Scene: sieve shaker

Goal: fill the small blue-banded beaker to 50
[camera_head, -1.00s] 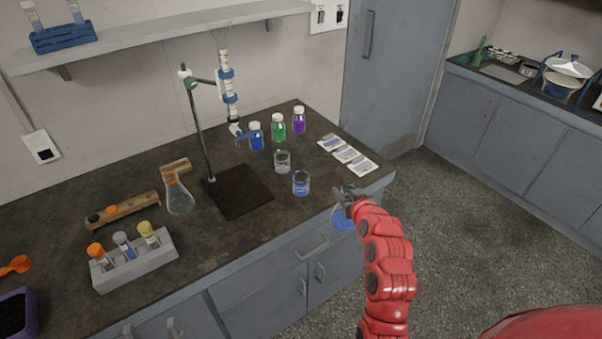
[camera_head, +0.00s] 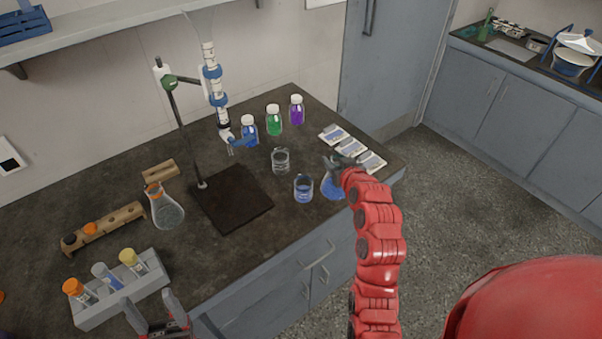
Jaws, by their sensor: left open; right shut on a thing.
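A small beaker (camera_head: 303,188) with blue on its side stands near the bench's front right edge; I cannot tell whether the blue is band or liquid, and its markings are too small to read. A clear beaker (camera_head: 280,161) stands just behind it. My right gripper (camera_head: 334,163) is shut on a flask of blue liquid (camera_head: 333,188), close to the right of the blue beaker; the gripper and arm partly hide its neck. My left gripper (camera_head: 157,311) is open and empty at the bench's front edge, beside the grey tube rack.
A stand with a dark base (camera_head: 231,199) and a burette (camera_head: 214,82) is left of the beakers. Blue (camera_head: 249,129), green (camera_head: 274,121) and purple (camera_head: 297,111) bottles stand behind. Cards (camera_head: 371,162) lie right. A conical flask (camera_head: 166,210) and grey tube rack (camera_head: 125,294) are left.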

